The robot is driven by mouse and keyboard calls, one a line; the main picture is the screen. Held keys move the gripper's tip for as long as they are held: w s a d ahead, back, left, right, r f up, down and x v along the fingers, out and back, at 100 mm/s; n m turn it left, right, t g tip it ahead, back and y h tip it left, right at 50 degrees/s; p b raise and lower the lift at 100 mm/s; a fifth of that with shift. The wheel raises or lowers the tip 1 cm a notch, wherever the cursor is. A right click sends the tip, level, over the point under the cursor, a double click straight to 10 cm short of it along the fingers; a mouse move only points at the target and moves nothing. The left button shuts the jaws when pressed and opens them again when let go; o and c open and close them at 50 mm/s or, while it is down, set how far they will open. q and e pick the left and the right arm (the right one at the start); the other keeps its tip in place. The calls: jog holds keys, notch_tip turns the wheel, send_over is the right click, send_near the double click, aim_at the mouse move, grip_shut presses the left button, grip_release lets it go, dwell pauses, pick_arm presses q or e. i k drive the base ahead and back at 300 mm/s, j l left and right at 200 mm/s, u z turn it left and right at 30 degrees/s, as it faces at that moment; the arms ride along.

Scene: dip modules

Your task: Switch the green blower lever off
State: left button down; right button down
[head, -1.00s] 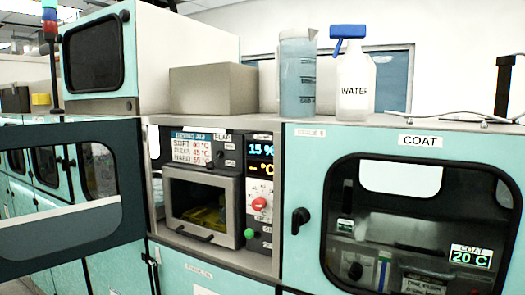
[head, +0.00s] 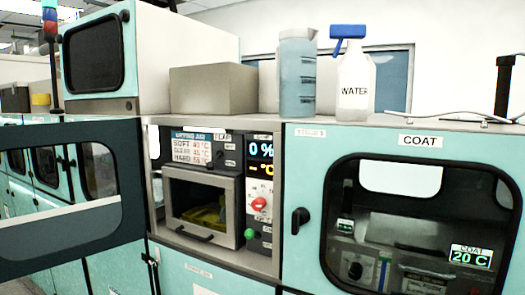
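The display (head: 261,152) at the top of the panel reads 0 % with a °C line below, whose number is unclear. Neither of my grippers is in view.
The chamber (head: 200,208) holds something yellow. A swung-open dark-framed door (head: 60,245) fills the left side. The COAT cabinet door (head: 305,260) is shut on the right. A beaker (head: 297,80) and a WATER spray bottle (head: 354,95) stand on top.

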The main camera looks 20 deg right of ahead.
aim_at(248, 234)
jog(key=i+j+z, duration=0.25)
jog(key=i+j, duration=0.15)
jog(key=j, duration=0.25)
jog(key=i+j+z, duration=0.15)
jog(key=j, duration=0.2)
jog(key=i+j+z, duration=0.15)
jog(key=j, duration=0.25)
jog(key=i+j+z, duration=0.15)
jog(key=j, duration=0.25)
jog(key=i, duration=0.1)
